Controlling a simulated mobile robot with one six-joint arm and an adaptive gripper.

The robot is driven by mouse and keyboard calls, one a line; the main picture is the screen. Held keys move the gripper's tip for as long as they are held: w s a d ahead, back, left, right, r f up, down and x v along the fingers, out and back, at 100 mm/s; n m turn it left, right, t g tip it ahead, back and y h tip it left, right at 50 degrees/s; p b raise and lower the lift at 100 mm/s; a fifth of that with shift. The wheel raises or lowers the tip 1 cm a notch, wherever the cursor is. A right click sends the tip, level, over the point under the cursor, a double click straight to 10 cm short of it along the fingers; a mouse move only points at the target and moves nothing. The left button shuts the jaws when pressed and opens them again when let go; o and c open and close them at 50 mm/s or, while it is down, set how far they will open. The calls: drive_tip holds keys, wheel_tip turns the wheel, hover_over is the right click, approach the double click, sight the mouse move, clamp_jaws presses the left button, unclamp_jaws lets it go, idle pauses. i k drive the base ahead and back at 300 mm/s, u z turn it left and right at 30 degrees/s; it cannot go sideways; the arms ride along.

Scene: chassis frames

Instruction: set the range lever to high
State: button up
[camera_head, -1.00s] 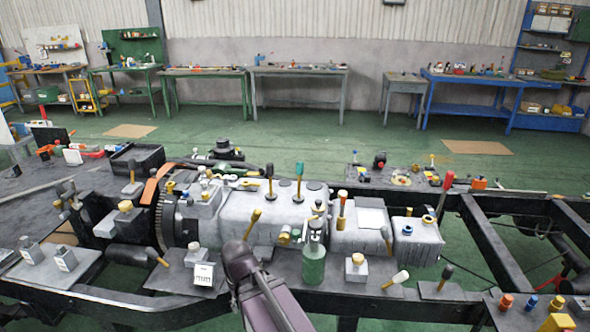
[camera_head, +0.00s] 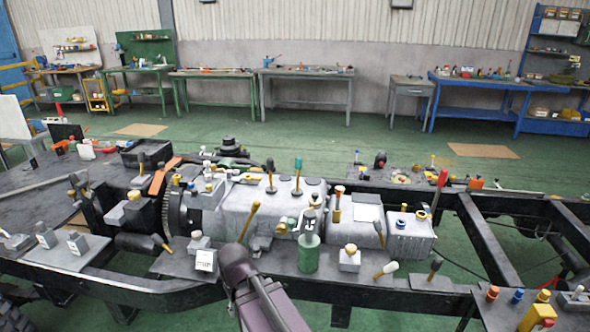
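A grey gearbox housing (camera_head: 262,207) lies across the dark chassis frame in the middle of the view. Several levers stand on and around it. They include a yellow-handled lever (camera_head: 249,220), a black-knobbed lever (camera_head: 270,175), a green-topped lever (camera_head: 297,174), a white-topped lever (camera_head: 338,197) and a red-handled lever (camera_head: 440,188). No readable label shows which one is the range lever or where high is. My purple arm link rises from the bottom edge in front of the housing. My gripper is not visible.
A white-knobbed lever (camera_head: 386,269) and a black-knobbed lever (camera_head: 435,268) stand at front right. Small blocks (camera_head: 46,237) sit at front left. Workbenches (camera_head: 303,72) line the back wall, with open green floor before them.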

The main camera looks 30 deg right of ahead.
sight(297, 160)
drive_tip(key=u, duration=0.1)
drive_tip(key=k, duration=0.55)
drive_tip(key=z, duration=0.8)
drive_tip(key=i, duration=1)
